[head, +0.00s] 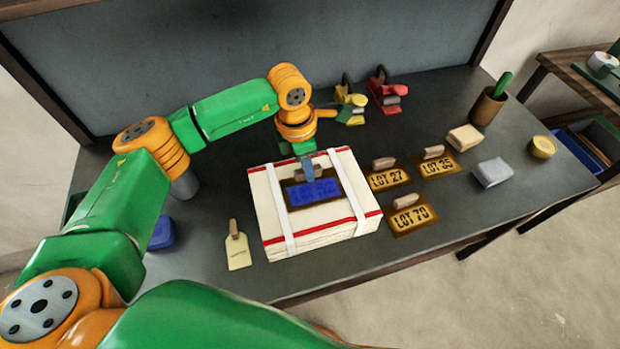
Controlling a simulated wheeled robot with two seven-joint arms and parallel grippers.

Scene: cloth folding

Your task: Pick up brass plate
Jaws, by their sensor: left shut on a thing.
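My left gripper (308,170) points down over the white strapped stack and is shut on the handle of a plate with a blue face (314,192) and dark border. This plate is on or just above the stack's top; I cannot tell whether it touches. Its lettering is too dim to read fully. Three brass-coloured plates with wooden handles lie on the table right of the stack: LOT 27 (388,180), LOT 35 (438,167) and LOT 70 (414,217). My right gripper is out of view.
The white stack (340,231) with red edges and two pale straps stands on the grey table (210,268). Behind are yellow (352,105) and red (386,94) tools; right are a cup (487,106), blocks and a yellow tin (542,147).

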